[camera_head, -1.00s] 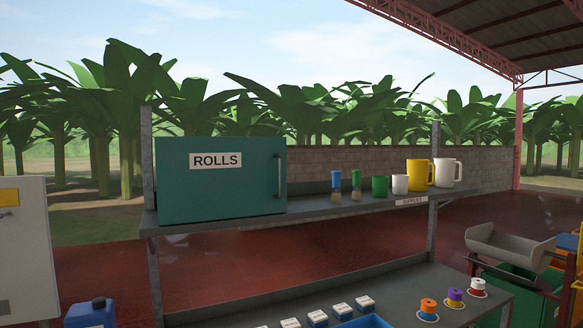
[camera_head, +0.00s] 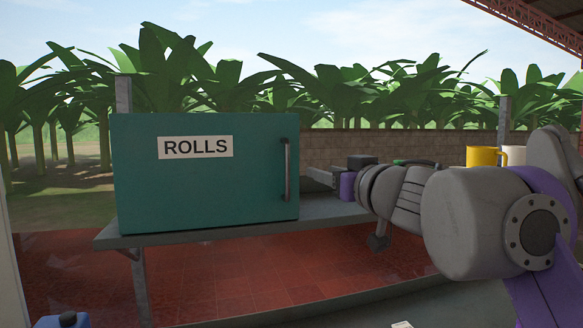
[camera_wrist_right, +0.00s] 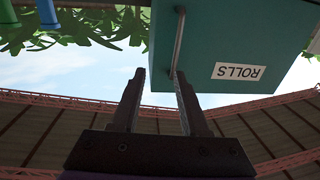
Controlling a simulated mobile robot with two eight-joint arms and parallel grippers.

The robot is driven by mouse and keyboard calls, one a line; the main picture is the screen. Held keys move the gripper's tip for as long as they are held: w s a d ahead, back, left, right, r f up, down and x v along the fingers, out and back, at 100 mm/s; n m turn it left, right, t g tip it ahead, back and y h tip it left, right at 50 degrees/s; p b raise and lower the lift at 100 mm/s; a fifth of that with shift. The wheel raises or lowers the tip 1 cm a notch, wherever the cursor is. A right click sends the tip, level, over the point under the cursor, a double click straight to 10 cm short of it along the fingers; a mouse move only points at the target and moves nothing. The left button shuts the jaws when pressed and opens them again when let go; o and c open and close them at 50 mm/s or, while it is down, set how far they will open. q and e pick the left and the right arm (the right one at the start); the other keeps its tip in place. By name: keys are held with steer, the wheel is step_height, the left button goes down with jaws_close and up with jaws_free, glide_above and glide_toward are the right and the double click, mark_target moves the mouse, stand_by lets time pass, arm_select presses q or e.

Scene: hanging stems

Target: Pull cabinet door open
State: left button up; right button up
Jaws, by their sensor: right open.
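The teal cabinet (camera_head: 205,195) labelled ROLLS stands on the metal shelf with its door shut. Its dark vertical bar handle (camera_head: 287,168) is on the right side of the door. My right gripper (camera_head: 312,177) points left at the handle, just to its right, and looks apart from it. In the right wrist view, where the cabinet (camera_wrist_right: 225,35) appears upside down, my right gripper (camera_wrist_right: 160,75) is open and empty. The handle (camera_wrist_right: 178,40) shows close to the tip of the right-hand finger; whether they touch is unclear. My left gripper is out of view.
The shelf (camera_head: 170,238) runs under the cabinet and to the right behind my right arm. A yellow mug (camera_head: 482,157) and a white mug (camera_head: 515,153) stand on it, partly hidden by that arm. A blue container (camera_head: 62,321) shows at the lower left.

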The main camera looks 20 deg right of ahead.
mark_target(289, 157)
steer(key=shift+n+y, duration=0.5)
steer(key=shift+y, duration=0.2)
steer(key=w+a, duration=0.1)
steer(key=w, duration=0.1)
steer(key=w+a+r+p, duration=0.1)
steer(key=w, duration=0.2)
steer(key=w+a+r+p, duration=0.1)
steer(key=w+a, duration=0.1)
steer(key=w, duration=0.1)
steer(key=shift+w, duration=0.2)
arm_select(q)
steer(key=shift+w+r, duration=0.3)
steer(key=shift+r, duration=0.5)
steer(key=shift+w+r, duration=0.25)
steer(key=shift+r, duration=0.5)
arm_select(e)
steer(key=shift+w+a+f, duration=0.1)
steer(key=shift+w+f, duration=0.05)
steer(key=shift+w, duration=0.45)
jaws_close()
